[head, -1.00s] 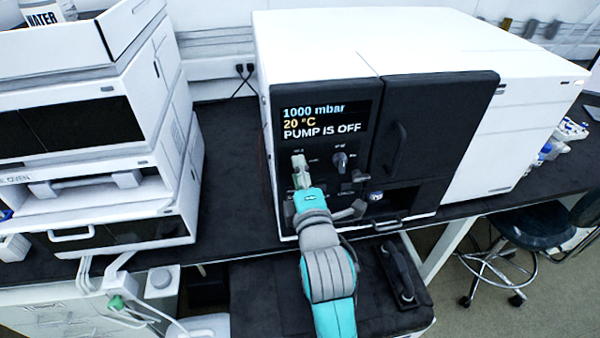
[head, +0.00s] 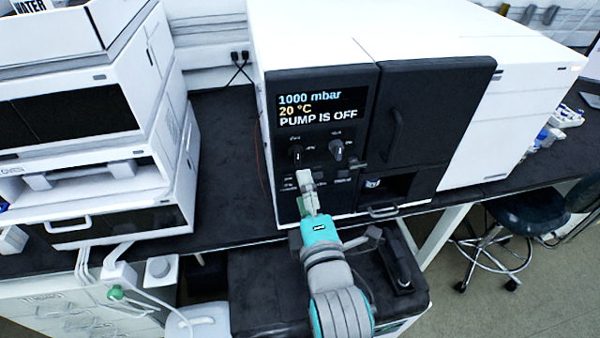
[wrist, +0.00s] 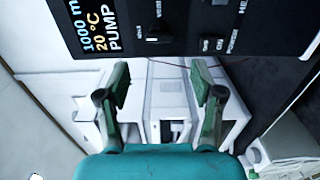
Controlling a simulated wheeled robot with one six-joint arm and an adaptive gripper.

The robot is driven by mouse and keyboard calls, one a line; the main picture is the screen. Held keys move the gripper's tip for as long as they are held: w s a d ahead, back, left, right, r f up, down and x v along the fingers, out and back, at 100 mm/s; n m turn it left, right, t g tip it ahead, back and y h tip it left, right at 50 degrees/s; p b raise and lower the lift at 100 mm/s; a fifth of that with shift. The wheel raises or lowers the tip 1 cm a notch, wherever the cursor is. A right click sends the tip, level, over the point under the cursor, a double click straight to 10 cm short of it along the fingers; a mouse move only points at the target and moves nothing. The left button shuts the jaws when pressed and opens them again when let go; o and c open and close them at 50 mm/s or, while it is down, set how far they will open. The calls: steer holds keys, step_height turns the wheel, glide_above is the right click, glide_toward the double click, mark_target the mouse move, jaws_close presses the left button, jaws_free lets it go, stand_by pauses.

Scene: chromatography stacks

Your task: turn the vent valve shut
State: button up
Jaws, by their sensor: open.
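Two dark knobs sit under the display on the black front panel of the white instrument: a left knob (head: 297,154) and a right knob (head: 336,151). Both appear to have a pale, roughly upright mark. The left knob also shows in the wrist view (wrist: 155,32). My gripper (head: 305,178) is open and empty, just below the left knob and apart from it. In the wrist view, its green-padded fingers (wrist: 160,80) are spread with nothing between them.
The display (head: 320,107) reads 1000 mbar, 20 °C, PUMP IS OFF. Small controls (head: 343,180) sit below the knobs. A dark door with a handle (head: 395,135) is to the right.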

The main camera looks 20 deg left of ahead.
steer(key=shift+v, duration=1.6)
steer(key=s+d+f+m+h, duration=0.3)
steer(key=s+d+f+m, duration=0.3)
steer(key=d+f, duration=0.3)
steer(key=s+d+f+m+h, duration=0.2)
steer(key=s+d+f+m, duration=0.5)
steer(key=d, duration=0.5)
steer(key=s+d+f+m+h, duration=0.1)
steer(key=s+d+m+h, duration=0.1)
steer(key=s+d+m, duration=0.3)
steer(key=s+d+f+m+h, duration=0.1)
steer(key=s+d+m+h, duration=0.2)
steer(key=s, duration=1)
steer(key=d+m, duration=0.2)
steer(key=m, duration=0.2)
steer(key=shift+s+d, duration=0.2)
steer(key=shift+s, duration=0.2)
steer(key=shift+f, duration=0.15)
